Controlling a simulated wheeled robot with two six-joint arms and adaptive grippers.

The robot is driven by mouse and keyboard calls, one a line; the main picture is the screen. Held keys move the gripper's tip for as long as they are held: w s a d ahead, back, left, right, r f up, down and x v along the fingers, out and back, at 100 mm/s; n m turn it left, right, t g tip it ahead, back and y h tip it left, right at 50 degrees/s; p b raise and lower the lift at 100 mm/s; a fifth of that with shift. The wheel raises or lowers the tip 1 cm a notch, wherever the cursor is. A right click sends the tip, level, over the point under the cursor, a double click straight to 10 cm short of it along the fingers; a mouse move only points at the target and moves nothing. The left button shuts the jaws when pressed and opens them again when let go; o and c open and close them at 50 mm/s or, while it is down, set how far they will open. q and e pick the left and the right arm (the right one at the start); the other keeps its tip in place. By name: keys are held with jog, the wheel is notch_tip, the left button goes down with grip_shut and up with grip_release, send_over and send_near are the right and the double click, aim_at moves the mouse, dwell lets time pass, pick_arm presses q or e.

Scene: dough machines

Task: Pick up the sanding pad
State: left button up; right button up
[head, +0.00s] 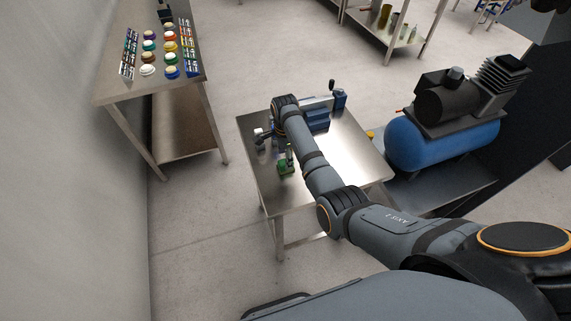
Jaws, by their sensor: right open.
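My right arm reaches in from the right over a small steel table (340,160). My right gripper (262,135) is at its far end, small and partly hidden by the wrist, over the table's left side; it is open. I cannot clearly make out the sanding pad. A small green item (284,167) lies on the table beside my forearm, below the gripper in the picture; its kind is too small to tell. My left gripper is not in view.
A blue vise-like tool (318,121) stands on the table behind my arm. A blue air compressor (440,140) stands to the right. A steel bench (115,78) with several coloured jars is at upper left. Another bench with containers is at the back. The floor left of the table is clear.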

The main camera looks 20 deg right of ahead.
notch_tip(320, 180, down, 3)
jog(key=shift+s+d+f, duration=0.1)
jog(key=shift+d+f, duration=0.05)
jog(key=c, duration=1.2)
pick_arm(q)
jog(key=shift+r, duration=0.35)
pick_arm(e)
jog(key=shift+c, duration=0.2)
jog(key=shift+r, duration=0.5)
jog(key=r, duration=0.1)
jog(key=s+r, duration=0.1)
jog(key=r, duration=0.2)
jog(key=shift+s+d+r, duration=0.1)
jog(key=shift+s+r, duration=0.1)
jog(key=shift+s, duration=0.2)
pick_arm(q)
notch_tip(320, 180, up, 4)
jog(key=p, duration=0.4)
pick_arm(e)
jog(key=s+d+r, duration=0.1)
jog(key=s+r, duration=0.6)
jog(key=s, duration=0.5)
jog(key=shift+d+r, duration=0.35)
